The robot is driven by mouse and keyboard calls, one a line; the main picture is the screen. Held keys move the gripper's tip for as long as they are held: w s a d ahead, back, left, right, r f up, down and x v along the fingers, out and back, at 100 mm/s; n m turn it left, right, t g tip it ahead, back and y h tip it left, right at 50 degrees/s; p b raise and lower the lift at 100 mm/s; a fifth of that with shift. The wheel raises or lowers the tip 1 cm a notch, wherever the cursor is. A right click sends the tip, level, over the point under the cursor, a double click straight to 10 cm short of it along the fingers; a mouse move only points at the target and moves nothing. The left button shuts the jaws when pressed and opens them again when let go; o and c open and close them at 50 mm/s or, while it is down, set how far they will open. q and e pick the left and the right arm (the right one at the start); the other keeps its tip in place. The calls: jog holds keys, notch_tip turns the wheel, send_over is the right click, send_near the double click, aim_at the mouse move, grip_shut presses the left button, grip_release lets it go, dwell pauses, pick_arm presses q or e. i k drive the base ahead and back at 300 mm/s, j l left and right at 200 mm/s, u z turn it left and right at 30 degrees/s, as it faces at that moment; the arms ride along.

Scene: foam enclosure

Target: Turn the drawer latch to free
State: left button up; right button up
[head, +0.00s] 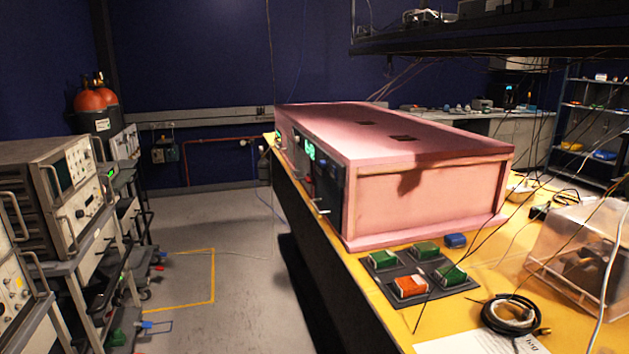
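A long pink foam enclosure (430,196) sits on a yellow bench top, on the right half of the head view. Its dark front panel (329,180) faces left and is seen at a steep angle. The panel carries a green lit display (309,149) and a small light-coloured handle or lever (321,207) near its lower edge. I cannot tell which part is the drawer latch or how it is turned. Neither of my grippers is in view.
A dark mat with green and orange blocks (411,287) lies before the enclosure. A coiled black cable (510,314) and a clear box (580,250) are at the right. Instrument racks (60,205) stand left. The grey floor (235,285) between is clear.

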aim_at(309, 180)
jog(key=i+j+z, duration=0.2)
jog(key=z, duration=0.15)
jog(key=i+j+z, duration=0.45)
jog(key=z, duration=0.25)
jog(key=j, duration=0.1)
